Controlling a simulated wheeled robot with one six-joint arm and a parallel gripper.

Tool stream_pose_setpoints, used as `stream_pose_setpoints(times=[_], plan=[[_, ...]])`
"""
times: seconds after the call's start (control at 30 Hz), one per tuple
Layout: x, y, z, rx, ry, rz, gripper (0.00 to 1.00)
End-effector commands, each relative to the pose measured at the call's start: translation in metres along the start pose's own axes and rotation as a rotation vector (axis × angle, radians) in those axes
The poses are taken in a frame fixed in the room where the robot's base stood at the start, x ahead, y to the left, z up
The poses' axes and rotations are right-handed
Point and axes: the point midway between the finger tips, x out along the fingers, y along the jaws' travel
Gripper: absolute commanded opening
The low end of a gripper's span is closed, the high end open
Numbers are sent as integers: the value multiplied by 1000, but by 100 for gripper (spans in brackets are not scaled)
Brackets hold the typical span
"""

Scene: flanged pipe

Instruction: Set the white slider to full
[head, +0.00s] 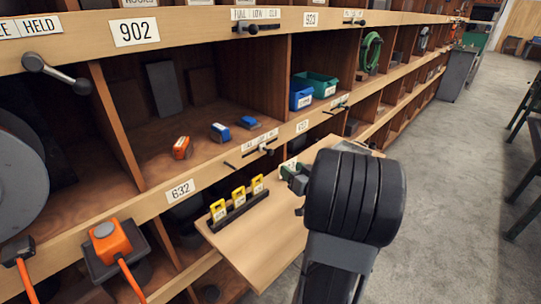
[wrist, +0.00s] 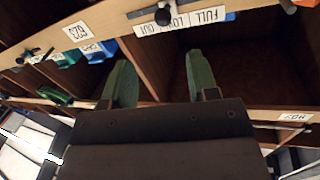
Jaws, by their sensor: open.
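A slider (head: 264,149) with a dark knob sits on the middle shelf edge under a white label strip (head: 259,138). In the wrist view the picture is upside down; the strip (wrist: 186,21) reads FULL, LOW, OUT, and the dark knob (wrist: 163,16) is near the LOW part. No clearly white slider body can be made out. My gripper (head: 291,172) is in front of the shelf, to the right of and below this slider in the head view. In the wrist view my gripper (wrist: 161,72) has its green fingers wide apart with nothing between them.
Similar sliders (head: 259,28) (head: 355,19) are on the upper shelf edge and another (head: 340,105) is farther along. A wooden board (head: 270,235) with yellow-tagged items (head: 238,196) juts out below. Blue (head: 301,96) and green bins (head: 318,84) stand in a cubby. The aisle floor (head: 450,190) is clear.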

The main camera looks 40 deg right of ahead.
Motion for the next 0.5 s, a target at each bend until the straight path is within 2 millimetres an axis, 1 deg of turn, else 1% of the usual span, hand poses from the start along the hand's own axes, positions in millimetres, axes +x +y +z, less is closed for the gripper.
stream_pose_setpoints(times=[0.07,0.17,0.27,0.5], plan=[[-4,3,2,19,18,-25,54],[-1,3,2,32,31,-45,54],[11,2,2,35,34,-54,54],[58,-1,0,33,34,-54,54]])
